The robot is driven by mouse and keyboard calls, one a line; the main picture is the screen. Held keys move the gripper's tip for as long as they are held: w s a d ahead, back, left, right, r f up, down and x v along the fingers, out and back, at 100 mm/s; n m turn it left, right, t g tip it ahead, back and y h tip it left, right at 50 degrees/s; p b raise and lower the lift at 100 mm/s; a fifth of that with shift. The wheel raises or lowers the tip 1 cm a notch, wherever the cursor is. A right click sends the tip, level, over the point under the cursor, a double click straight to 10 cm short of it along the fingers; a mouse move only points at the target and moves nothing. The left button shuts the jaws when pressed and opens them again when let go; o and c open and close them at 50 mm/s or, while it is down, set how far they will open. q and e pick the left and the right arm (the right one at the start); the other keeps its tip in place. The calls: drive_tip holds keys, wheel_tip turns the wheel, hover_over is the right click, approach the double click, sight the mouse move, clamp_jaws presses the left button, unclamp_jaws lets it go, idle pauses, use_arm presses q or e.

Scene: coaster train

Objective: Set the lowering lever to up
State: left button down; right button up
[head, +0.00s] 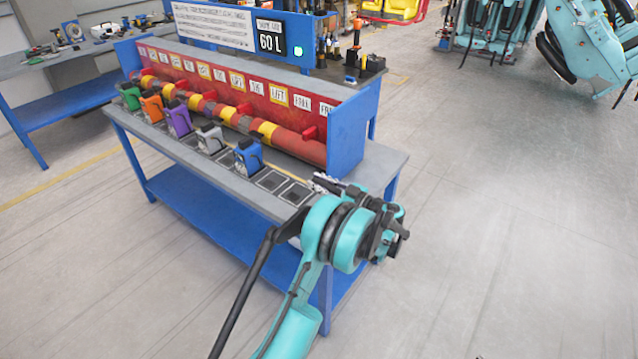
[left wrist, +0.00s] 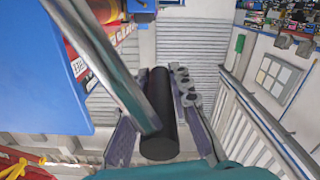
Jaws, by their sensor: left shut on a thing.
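The lever shows in the left wrist view as a grey metal bar (left wrist: 103,62) ending in a black cylindrical grip (left wrist: 160,112). My left gripper (left wrist: 160,98) has one finger on each side of this black grip and is shut on it. In the head view my left gripper (head: 325,184) is at the near right end of the bench, beside the blue end plate (head: 350,130). There my own teal arm hides most of the lever, so I cannot tell its setting.
The bench (head: 392,162) carries a red and yellow roller (head: 237,117) and a row of coloured blocks, including a blue block (head: 248,157). The floor to the right (head: 500,200) is clear. Teal machinery (head: 590,45) stands at the back right.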

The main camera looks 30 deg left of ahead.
use_arm(q)
drive_tip(key=w+m, duration=0.7)
drive_tip(key=w, duration=0.4)
drive_tip(key=shift+d+r+m+b, duration=0.2)
drive_tip(key=shift+d+m+b, duration=0.15)
drive_tip(key=shift+d+m, duration=0.1)
idle(0.4)
drive_tip(key=c, duration=1.4)
unclamp_jaws()
drive_tip(key=shift+w+f, duration=0.1)
drive_tip(key=shift+w, duration=0.05)
drive_tip(key=shift+o, duration=0.2)
